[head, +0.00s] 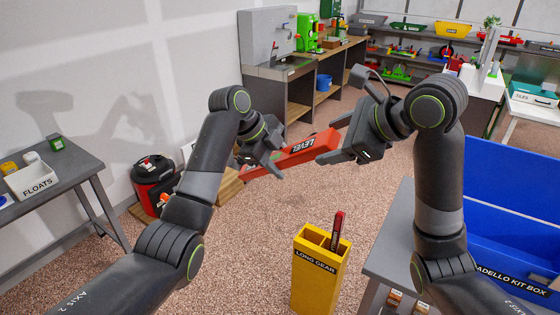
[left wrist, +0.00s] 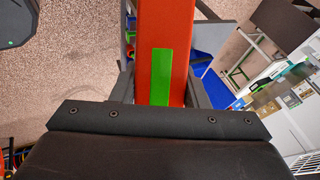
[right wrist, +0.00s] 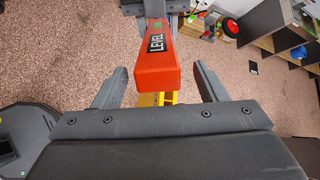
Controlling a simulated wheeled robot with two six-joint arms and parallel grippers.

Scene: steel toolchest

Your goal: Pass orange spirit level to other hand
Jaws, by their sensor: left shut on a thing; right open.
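The orange spirit level (head: 308,150) is a long orange-red bar marked LEVEL, held in the air between my two arms in the head view. My left gripper (head: 263,165) is shut on its left part. In the left wrist view the level (left wrist: 168,30) stands between the left fingers, its green window facing the camera. My right gripper (head: 333,142) is open at the level's right end. In the right wrist view the level's free end (right wrist: 157,75) lies between the spread right fingers, with a gap on both sides.
A yellow LONG GEAR bin (head: 318,275) with a red tool in it stands below the arms. A blue PADELLO KIT BOX (head: 510,215) sits on a grey table at right. A FLOATS box (head: 35,180) is on the left table.

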